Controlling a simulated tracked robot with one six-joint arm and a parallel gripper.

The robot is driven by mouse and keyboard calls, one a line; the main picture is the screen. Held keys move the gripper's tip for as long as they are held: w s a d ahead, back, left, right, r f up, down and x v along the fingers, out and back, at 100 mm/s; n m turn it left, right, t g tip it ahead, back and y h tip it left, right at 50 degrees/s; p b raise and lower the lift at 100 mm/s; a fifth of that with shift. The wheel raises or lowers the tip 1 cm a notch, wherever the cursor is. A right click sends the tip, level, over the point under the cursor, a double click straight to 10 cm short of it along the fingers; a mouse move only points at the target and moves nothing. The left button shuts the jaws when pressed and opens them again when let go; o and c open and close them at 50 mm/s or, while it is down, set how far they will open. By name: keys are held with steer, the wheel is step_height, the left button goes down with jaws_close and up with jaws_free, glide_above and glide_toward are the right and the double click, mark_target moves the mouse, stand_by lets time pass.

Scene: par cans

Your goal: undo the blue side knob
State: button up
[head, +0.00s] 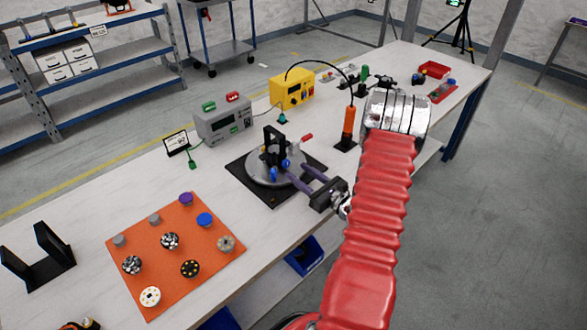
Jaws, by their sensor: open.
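A black upright bracket (270,147) stands on a round grey turntable (250,174) on a black square plate (238,167) near the table's middle. Small blue parts show low on the bracket: one (286,163) on its right side and another (274,174) nearer its foot. I cannot tell which is the side knob. My gripper (297,174) reaches in from the right with its two purple fingers apart. Their tips are close to the blue parts. I cannot tell whether they touch or surround either one.
An orange mat (143,241) with several knobs and round parts lies at front left. A grey box (222,125), a yellow box (292,91) and an upright orange-handled tool (349,120) stand behind. A black holder (38,258) is at far left. Bare tabletop separates the mat and turntable.

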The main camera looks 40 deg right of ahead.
mark_target(287, 165)
steer(key=shift+w, duration=1.95)
steer(key=c, duration=1)
steer(key=shift+c, duration=0.4)
steer(key=shift+a, duration=0.1)
steer(key=shift+n, duration=2.3)
steer(key=o, duration=1.1)
